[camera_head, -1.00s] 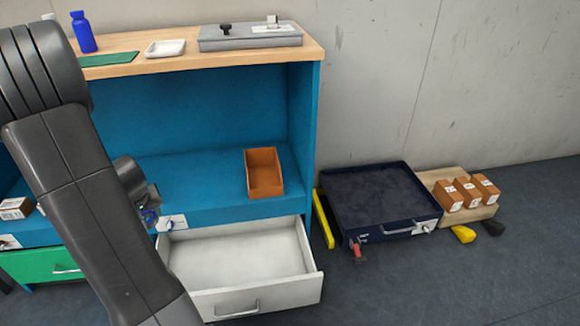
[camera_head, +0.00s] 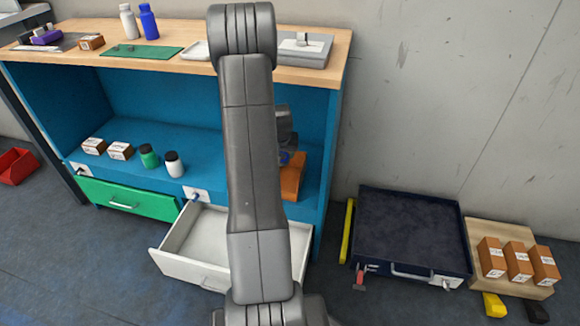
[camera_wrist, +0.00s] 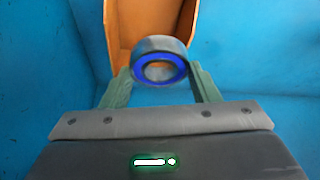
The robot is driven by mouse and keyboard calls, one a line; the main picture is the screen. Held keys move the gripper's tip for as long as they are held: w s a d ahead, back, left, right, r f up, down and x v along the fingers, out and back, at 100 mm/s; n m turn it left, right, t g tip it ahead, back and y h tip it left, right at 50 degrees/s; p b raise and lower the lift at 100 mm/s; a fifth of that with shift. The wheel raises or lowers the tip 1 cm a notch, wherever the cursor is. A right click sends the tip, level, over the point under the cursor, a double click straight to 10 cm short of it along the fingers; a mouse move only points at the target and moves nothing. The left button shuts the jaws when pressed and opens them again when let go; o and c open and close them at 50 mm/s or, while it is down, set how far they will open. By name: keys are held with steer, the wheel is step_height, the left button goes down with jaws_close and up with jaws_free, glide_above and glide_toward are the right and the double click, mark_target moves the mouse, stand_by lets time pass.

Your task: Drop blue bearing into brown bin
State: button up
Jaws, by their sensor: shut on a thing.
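The blue bearing (camera_wrist: 160,48) is a grey ring with a blue inner band, held between the fingertips of my gripper (camera_wrist: 160,78) in the wrist view. In the head view, a small blue part of the bearing (camera_head: 284,158) shows beside my arm, which hides most of my gripper. The brown bin (camera_head: 292,178) stands on the blue shelf, partly hidden behind my arm. In the wrist view the open bin (camera_wrist: 125,25) lies just beyond the bearing, upper left of centre. The bearing overlaps the bin's edge in that view; I cannot tell its height above the bin.
The white drawer (camera_head: 205,278) stands open below the shelf. Green-lidded (camera_head: 149,156) and black-lidded (camera_head: 174,164) bottles and small boxes (camera_head: 120,150) stand left on the shelf. The worktop (camera_head: 320,72) overhangs it. A dark case (camera_head: 408,232) lies on the floor at right.

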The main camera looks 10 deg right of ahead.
steer(key=d, duration=0.1)
steer(key=w+d+r+p, duration=0.1)
steer(key=shift+w+d+p, duration=0.25)
steer(key=shift+d+p, duration=0.05)
step_height(320, 180, down, 6)
steer(key=b, duration=0.2)
steer(key=shift+w+d+b, duration=0.2)
steer(key=shift+d+b, duration=0.2)
steer(key=shift+d, duration=0.05)
steer(key=shift+f, duration=0.1)
steer(key=o, duration=1.2)
steer(key=shift+m, duration=0.3)
steer(key=p+v, duration=0.2)
steer(key=v, duration=1)
steer(key=shift+p, duration=0.3)
